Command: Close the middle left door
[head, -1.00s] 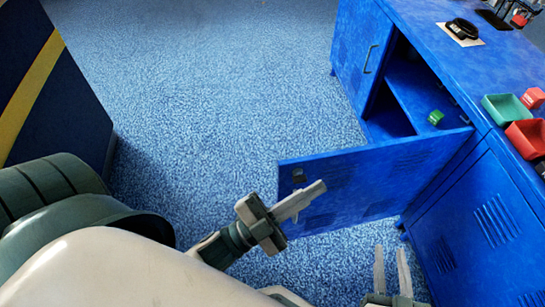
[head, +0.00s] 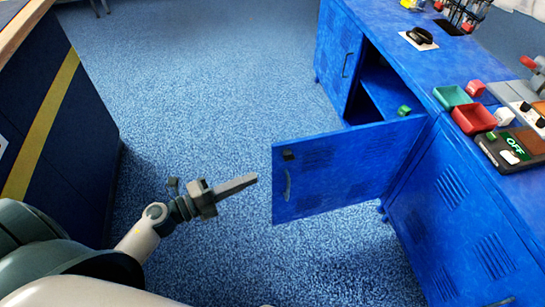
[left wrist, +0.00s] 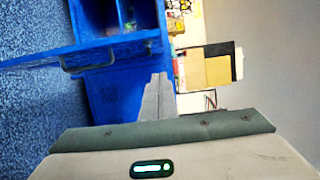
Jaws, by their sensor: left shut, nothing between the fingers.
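The middle left door (head: 335,168) is a blue metal door with vents and a handle. It stands wide open, swung out from the blue cabinet, and shows its outer face. In the left wrist view the door (left wrist: 100,52) spans the upper left, its handle showing. My left gripper (head: 254,179) is shut and empty, just left of the door's free edge and apart from it in the head view. Its shut fingers (left wrist: 157,90) also show in the left wrist view. My right gripper is out of view.
Inside the open compartment a green cube (head: 404,110) sits on a shelf. The cabinet top (head: 395,60) carries a green tray (head: 452,97), a red tray (head: 473,118) and a control box (head: 512,150). A dark counter (head: 70,110) stands at left. Blue carpet between is clear.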

